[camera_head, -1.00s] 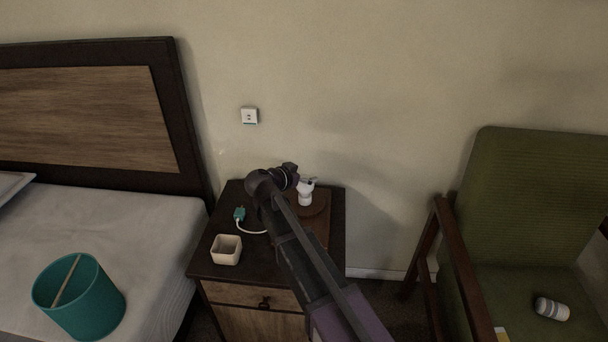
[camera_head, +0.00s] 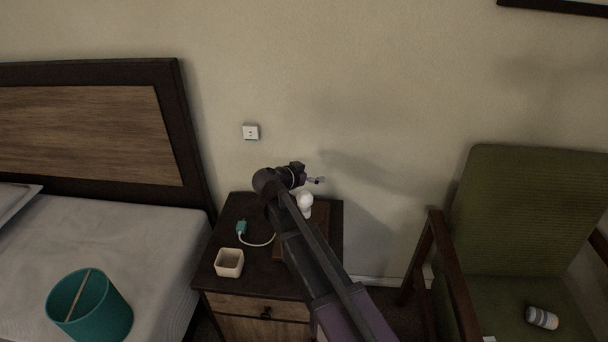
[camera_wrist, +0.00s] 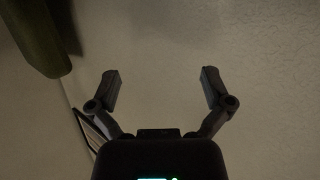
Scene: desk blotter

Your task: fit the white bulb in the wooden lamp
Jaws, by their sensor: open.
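The white bulb (camera_head: 305,199) is upright over the wooden lamp on the nightstand, its round top showing. The brown wooden lamp (camera_head: 319,212) is mostly hidden behind my arm, so I cannot tell how the bulb sits in it. My gripper (camera_head: 317,180) is above the bulb, apart from it and pointing right. In the wrist view my gripper (camera_wrist: 161,73) has its two fingers wide apart, with nothing between them but the wall behind.
The dark nightstand (camera_head: 213,279) also holds a cream box (camera_head: 229,262) and a green plug (camera_head: 241,228) with a white cord. A green chair (camera_head: 520,205) holds a white-and-grey cylinder (camera_head: 542,317).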

